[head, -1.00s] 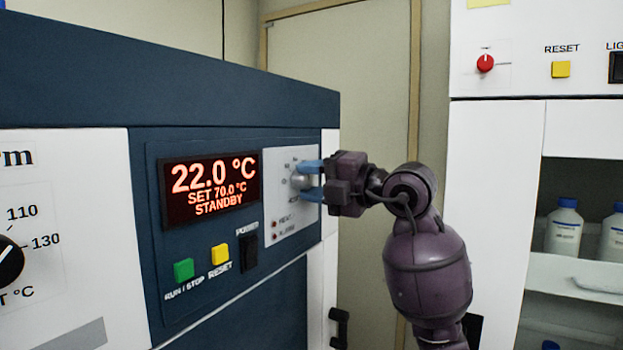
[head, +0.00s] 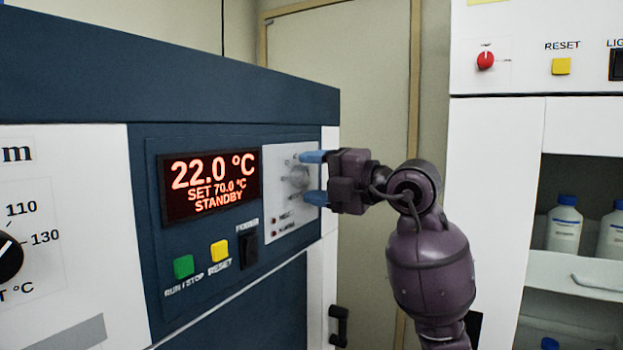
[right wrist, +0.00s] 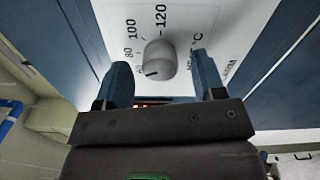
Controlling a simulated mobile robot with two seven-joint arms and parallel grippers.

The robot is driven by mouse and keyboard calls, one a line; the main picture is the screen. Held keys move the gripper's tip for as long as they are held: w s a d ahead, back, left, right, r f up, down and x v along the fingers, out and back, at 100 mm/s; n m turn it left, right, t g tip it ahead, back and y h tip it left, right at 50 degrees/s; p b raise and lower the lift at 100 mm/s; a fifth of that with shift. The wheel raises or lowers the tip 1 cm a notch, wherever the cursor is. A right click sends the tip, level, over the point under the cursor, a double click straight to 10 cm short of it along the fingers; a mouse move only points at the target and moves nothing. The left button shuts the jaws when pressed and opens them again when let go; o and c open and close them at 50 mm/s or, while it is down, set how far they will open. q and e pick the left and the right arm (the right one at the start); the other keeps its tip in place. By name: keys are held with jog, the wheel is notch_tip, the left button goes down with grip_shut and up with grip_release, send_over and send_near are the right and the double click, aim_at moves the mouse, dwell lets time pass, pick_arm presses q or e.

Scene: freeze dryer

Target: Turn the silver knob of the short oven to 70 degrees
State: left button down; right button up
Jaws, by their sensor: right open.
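The silver knob (head: 298,178) sits on a light dial plate (head: 283,232) to the right of the oven's red display (head: 209,186). The display reads 22.0 °C, SET 70.0 °C, STANDBY. In the right wrist view the knob (right wrist: 160,57) shows its dark pointer mark toward the lower left, near the low end of the printed scale. My right gripper (head: 314,177) is open, its blue fingers above and below the knob in the head view. In the wrist view its fingers (right wrist: 162,80) stand on either side with gaps. My left gripper is not in view.
Green (head: 184,267) and yellow (head: 220,250) buttons and a black power switch (head: 248,250) sit below the display. Another black dial (head: 8,258) is at far left.

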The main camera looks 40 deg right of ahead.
jog(key=b+v, duration=0.2)
jog(key=v, duration=0.8)
jog(key=shift+s, duration=0.1)
dwell(0.3)
